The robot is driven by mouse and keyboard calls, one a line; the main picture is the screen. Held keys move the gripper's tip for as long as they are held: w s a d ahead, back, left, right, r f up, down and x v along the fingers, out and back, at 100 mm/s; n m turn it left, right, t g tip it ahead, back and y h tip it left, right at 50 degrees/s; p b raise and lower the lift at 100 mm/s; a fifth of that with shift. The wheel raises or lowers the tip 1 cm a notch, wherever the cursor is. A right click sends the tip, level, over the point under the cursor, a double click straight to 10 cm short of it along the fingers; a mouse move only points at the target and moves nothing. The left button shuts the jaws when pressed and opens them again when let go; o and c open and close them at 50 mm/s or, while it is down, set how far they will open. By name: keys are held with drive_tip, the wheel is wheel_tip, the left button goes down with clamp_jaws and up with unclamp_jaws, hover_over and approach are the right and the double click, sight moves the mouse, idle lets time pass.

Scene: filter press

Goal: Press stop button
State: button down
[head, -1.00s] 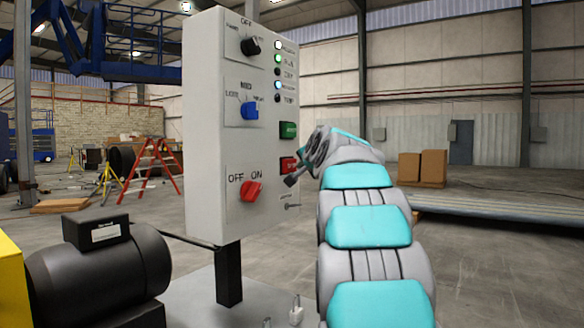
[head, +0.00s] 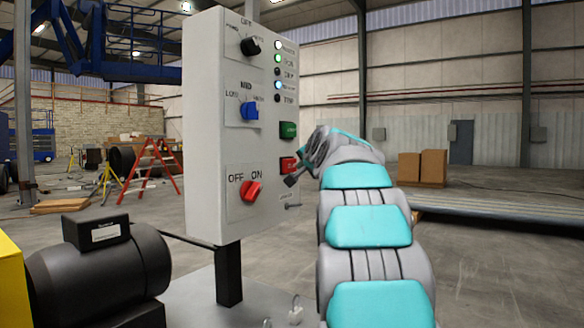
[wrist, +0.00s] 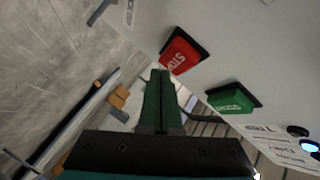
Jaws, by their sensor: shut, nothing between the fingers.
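The red stop button (head: 287,165) is on the right side of the grey control panel's front face, below a green button (head: 288,130). In the wrist view the red button (wrist: 180,52) is just beyond and slightly right of my fingertips, with the green button (wrist: 233,98) further right. The fingertips look apart from the button, but the exact gap is unclear.
A black motor (head: 100,270) stands at lower left. Open floor lies to the right.

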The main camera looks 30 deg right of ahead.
drive_tip(key=shift+w, duration=0.1)
drive_tip(key=shift+w+a+p, duration=0.15)
drive_tip(key=shift+w+p, duration=0.15)
drive_tip(key=shift+p, duration=0.15)
drive_tip(key=shift+w+a+p, duration=0.25)
drive_tip(key=shift+w+p, duration=0.3)
idle(0.9)
idle(0.3)
drive_tip(key=shift+s+d+b, duration=0.2)
drive_tip(key=shift+s, duration=0.3)
drive_tip(key=shift+s+d+b, duration=0.15)
drive_tip(key=shift+s, duration=0.3)
drive_tip(key=s, duration=0.1)
drive_tip(key=s+d, duration=0.1)
drive_tip(key=s, duration=0.1)
drive_tip(key=s+d+b, duration=0.1)
drive_tip(key=shift+s, duration=0.3)
